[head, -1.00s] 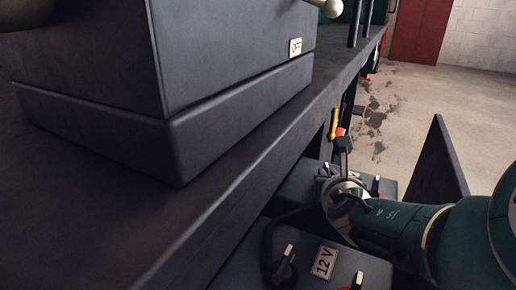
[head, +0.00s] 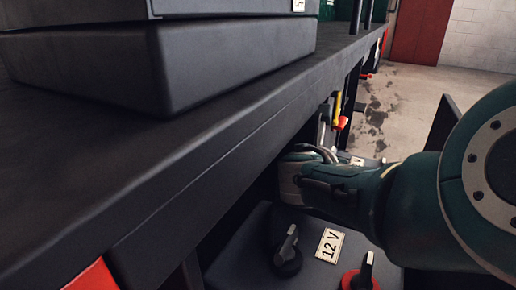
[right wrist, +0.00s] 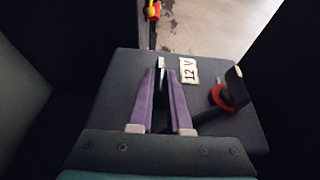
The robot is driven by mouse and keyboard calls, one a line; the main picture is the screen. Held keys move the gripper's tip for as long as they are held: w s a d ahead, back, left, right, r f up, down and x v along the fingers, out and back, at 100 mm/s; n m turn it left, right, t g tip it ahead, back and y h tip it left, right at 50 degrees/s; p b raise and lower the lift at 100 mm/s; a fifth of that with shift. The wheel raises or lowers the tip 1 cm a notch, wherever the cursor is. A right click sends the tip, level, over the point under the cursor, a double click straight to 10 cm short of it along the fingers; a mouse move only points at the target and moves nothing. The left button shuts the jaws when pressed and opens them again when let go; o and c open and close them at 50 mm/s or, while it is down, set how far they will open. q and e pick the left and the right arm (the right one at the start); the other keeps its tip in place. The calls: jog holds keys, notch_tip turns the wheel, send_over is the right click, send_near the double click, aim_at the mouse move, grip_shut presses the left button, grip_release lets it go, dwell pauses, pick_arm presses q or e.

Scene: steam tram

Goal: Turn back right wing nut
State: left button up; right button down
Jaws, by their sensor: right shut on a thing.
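My right gripper (head: 318,158) reaches in from the right, under the shelf edge, over the back battery; its fingertips are hidden in the head view. In the right wrist view, its purple fingers (right wrist: 162,72) are shut on a wing nut (right wrist: 161,63), of which only a pale tip shows. The back battery (right wrist: 118,70) carries a "12 V" label (right wrist: 189,70) right of the fingers. Another dark wing nut (right wrist: 234,78) with a red ring stands farther right on it. I cannot tell the held nut's turn angle. My left gripper is not in view.
The front battery (head: 235,258) has a dark wing nut (head: 288,246) and a red-ringed one (head: 364,274). A long dark shelf (head: 190,150) with a dark box (head: 170,65) overhangs at left. A yellow and red handle (head: 339,112) hangs behind.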

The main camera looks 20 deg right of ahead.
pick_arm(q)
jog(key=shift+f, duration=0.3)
pick_arm(e)
jog(key=c, duration=0.9)
grip_release()
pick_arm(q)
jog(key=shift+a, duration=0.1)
pick_arm(e)
jog(key=shift+o, duration=0.2)
jog(key=shift+s+a+r+p, duration=0.1)
jog(key=shift+a+r+p, duration=0.15)
jog(key=shift+p, duration=0.15)
pick_arm(q)
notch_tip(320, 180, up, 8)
jog(key=p, duration=0.6)
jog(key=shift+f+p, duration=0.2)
jog(key=shift+p, duration=0.2)
pick_arm(e)
jog(key=v, duration=0.9)
jog(key=shift+a, duration=0.15)
